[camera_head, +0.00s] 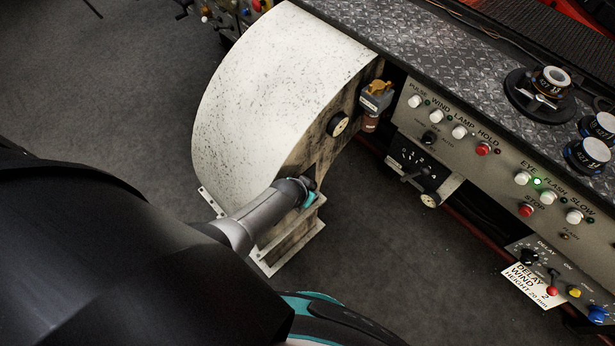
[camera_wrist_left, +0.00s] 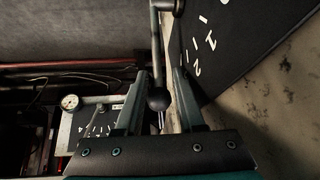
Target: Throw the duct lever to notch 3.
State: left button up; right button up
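The duct is a large speckled white curved housing (camera_head: 270,75). My left arm reaches its lower side face, and my left gripper (camera_head: 308,190) is close against it there. In the left wrist view a metal lever with a black ball knob (camera_wrist_left: 158,99) stands between the two fingers of my left gripper (camera_wrist_left: 160,80). Gaps show beside the lever, so the fingers look open around it. A dark plate with white marks and numerals (camera_wrist_left: 225,35) lies to its right; the lever's exact notch cannot be read. In the head view the gripper hides this lever. My right gripper is not in view.
A second lever dial (camera_head: 418,165) sits on the machine front, right of the duct; it also shows in the left wrist view (camera_wrist_left: 95,128). A control panel (camera_head: 480,168) with buttons and a paper card (camera_head: 530,285) runs along the right. The floor (camera_head: 385,240) between is clear.

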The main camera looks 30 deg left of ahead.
pick_arm(q)
jog(key=shift+o, duration=0.2)
jog(key=shift+s, duration=0.1)
jog(key=shift+s+r+p, duration=0.35)
jog(key=shift+r+p, duration=0.2)
jog(key=shift+p, duration=0.05)
jog(key=p+v, duration=0.8)
jog(key=v, duration=0.5)
jog(key=shift+r+p, duration=0.35)
jog(key=shift+r, duration=0.1)
